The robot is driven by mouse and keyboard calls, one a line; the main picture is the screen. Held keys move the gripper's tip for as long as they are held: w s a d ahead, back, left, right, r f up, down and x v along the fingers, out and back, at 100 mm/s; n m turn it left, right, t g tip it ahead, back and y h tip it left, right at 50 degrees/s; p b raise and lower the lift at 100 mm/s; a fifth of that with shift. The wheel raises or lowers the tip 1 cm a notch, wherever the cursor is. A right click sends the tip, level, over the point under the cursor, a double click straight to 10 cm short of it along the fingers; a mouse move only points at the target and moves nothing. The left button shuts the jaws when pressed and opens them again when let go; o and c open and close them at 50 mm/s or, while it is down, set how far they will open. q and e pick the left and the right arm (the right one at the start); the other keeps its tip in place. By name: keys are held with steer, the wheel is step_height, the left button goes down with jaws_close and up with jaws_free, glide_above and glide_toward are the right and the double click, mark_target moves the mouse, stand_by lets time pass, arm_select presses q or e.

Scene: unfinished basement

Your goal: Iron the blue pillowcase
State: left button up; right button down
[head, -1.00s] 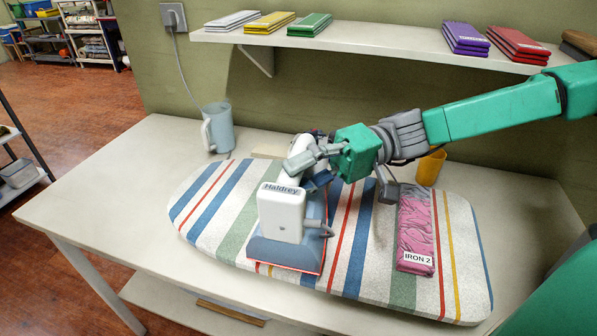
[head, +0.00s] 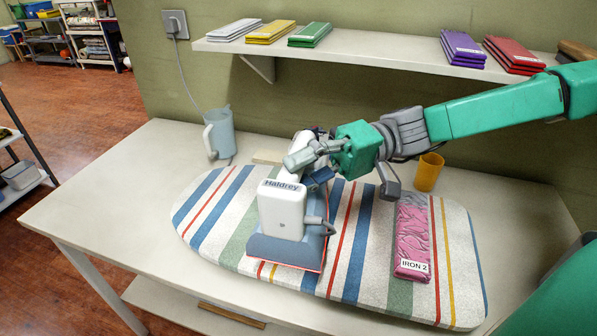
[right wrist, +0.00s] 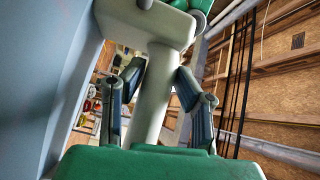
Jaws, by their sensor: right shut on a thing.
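A white and blue-grey iron (head: 282,212) marked "Haldrey" stands on the striped ironing board (head: 232,205), left of the board's middle. My right gripper (head: 314,165) is shut on the iron's white handle behind its body. In the right wrist view the two fingers stand either side of the white handle (right wrist: 155,95). A folded pink cloth (head: 412,238) labelled "IRON 2" lies on the right part of the board, wrinkled. I make out no blue pillowcase; what lies under the iron is hidden. My left gripper is not in view.
A grey-blue jug (head: 219,133) stands behind the board at left, near a wall socket (head: 175,24) with a cable. An orange cup (head: 428,172) stands behind the pink cloth. A shelf (head: 378,53) holds folded coloured cloths. The table's left side (head: 115,200) is clear.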

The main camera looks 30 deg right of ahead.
steer(key=shift+r+p, duration=2.3)
steer(key=shift+r, duration=1)
steer(key=shift+f, duration=0.2)
step_height(320, 180, down, 4)
steer(key=b, duration=0.4)
steer(key=shift+b, duration=0.3)
